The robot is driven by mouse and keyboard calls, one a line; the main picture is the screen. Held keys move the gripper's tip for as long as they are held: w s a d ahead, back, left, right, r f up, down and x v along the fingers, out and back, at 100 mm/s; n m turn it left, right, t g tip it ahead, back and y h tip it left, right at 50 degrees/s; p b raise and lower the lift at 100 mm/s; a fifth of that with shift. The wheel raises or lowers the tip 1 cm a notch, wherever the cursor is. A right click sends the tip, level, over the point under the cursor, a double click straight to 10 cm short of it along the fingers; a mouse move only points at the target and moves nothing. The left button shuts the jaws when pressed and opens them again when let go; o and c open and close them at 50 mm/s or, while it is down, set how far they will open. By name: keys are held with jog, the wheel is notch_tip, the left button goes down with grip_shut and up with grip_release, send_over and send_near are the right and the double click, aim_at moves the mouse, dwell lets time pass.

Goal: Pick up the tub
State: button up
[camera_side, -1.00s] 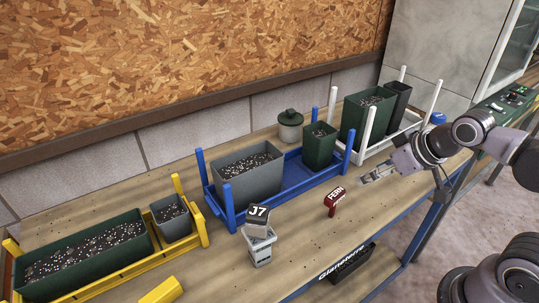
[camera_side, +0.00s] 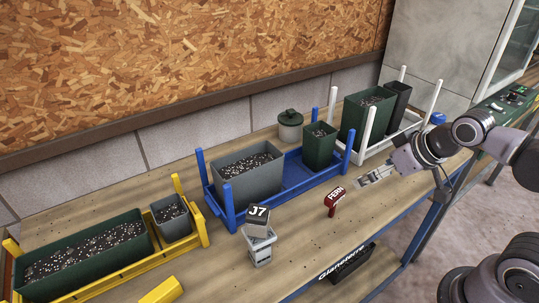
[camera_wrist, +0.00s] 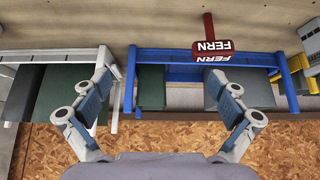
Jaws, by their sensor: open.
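A small grey-green lidded tub (camera_side: 290,126) stands upright on the bench behind the blue rack, near the wall. It is the only lidded pot I see; I cannot tell it apart in the wrist view. My gripper (camera_side: 376,176) is low over the front right of the bench, to the right of the red FERN sign (camera_side: 334,198) and well apart from the tub. In the wrist view my gripper (camera_wrist: 163,82) has its two fingers spread wide with nothing held between them.
The blue rack (camera_side: 228,212) holds a grey planter (camera_side: 245,187) and a green pot (camera_side: 319,151). A white rack (camera_side: 368,126) at right holds a green and a black pot. A yellow rack (camera_side: 204,228) stands left. A J7 block (camera_side: 257,217) tops a grey box in front.

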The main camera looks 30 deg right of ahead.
jog(key=shift+r, duration=0.1)
jog(key=w+r+n+g, duration=0.1)
jog(key=w+r+n, duration=0.5)
jog(key=w+n, duration=0.15)
jog(key=n+g+h, duration=0.3)
jog(key=n, duration=1.7)
send_over(290, 118)
jog(key=s+a, duration=0.1)
notch_tip(290, 118, down, 9)
jog(key=shift+d+f, duration=0.1)
jog(key=shift+f, duration=0.05)
jog(key=shift+x, duration=3.4)
jog(key=c, duration=1.1)
